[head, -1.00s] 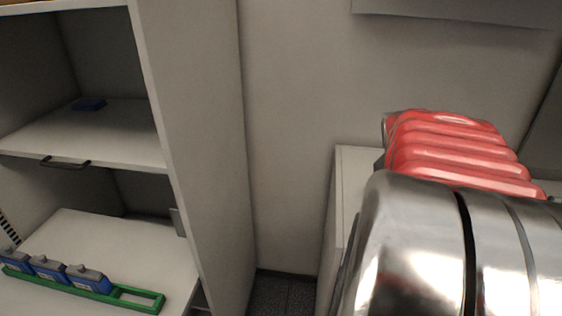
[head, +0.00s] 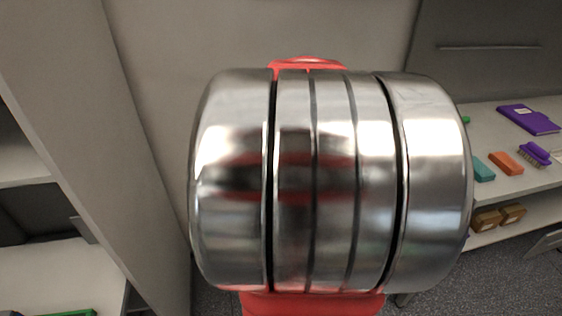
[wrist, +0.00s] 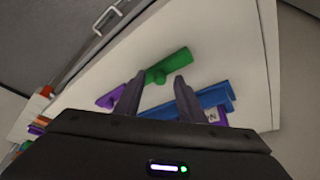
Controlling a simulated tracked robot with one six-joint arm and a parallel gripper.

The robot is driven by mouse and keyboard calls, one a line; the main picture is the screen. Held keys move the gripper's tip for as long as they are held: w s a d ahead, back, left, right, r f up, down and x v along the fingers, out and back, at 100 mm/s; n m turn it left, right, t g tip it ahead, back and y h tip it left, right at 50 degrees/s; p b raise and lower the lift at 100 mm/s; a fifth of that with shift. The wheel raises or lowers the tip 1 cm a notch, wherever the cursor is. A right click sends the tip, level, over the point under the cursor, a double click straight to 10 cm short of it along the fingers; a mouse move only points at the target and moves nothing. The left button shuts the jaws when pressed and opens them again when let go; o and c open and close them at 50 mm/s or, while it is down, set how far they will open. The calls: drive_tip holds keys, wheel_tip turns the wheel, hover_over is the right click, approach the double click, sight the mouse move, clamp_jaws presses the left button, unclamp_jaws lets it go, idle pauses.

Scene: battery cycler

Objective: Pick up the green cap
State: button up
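In the wrist view a green piece (wrist: 168,67), a bar with a short stub, lies on a white surface; it may be the green cap, but I cannot tell for sure. My gripper (wrist: 160,88) is open. Its two dark fingers stand apart and point toward the green piece, which shows beyond and between their tips with no clear contact. In the head view my large metal arm joint hides the middle, and my gripper is not visible there. A small green bit (head: 466,120) shows at the joint's right edge, mostly hidden.
A blue piece (wrist: 205,100) and a purple piece (wrist: 110,98) lie close to my fingers. In the head view a white shelf at right holds a purple book (head: 528,119), an orange block (head: 506,163), a teal block (head: 483,168) and a purple brush (head: 535,154). Brown boxes (head: 497,216) sit below.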

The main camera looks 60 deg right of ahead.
drive_tip(key=shift+c, duration=0.4)
clamp_jaws()
drive_tip(key=shift+r, duration=0.1)
wheel_tip(320, 180, up, 10)
idle(0.7)
drive_tip(key=shift+s, duration=0.15)
idle(0.5)
